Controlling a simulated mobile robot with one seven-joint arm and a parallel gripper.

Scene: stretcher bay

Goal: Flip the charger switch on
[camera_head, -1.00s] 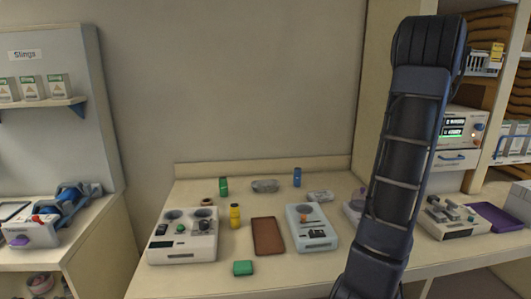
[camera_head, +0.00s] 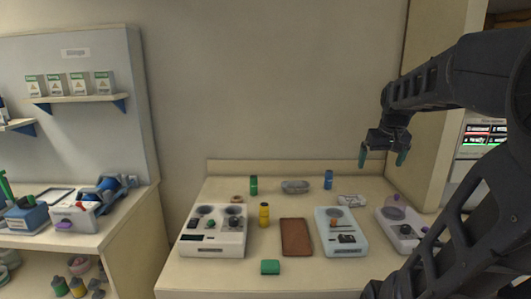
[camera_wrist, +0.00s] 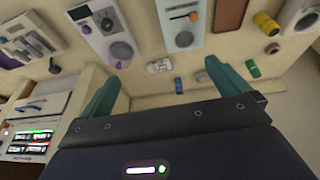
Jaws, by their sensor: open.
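Three pale units with dials and small controls stand on the bench: a white one (camera_head: 214,238) at left, a light blue one (camera_head: 341,240) in the middle and a grey-white one (camera_head: 402,228) at right, partly behind my arm. I cannot tell which is the charger or how any switch is set. The light blue unit (camera_wrist: 184,40) and grey-white unit (camera_wrist: 112,38) also show at the top of the wrist view. My gripper (camera_head: 382,157) is open and empty, its green fingers pointing down above the back right of the bench, apart from everything. Its fingers (camera_wrist: 162,75) frame the wrist view.
Between the units lie a brown tray (camera_head: 296,238), a yellow cylinder (camera_head: 264,215) and a green block (camera_head: 270,267). Small bottles and a grey lump (camera_head: 295,187) stand at the back. A tall cream panel (camera_head: 426,120) rises right of my gripper.

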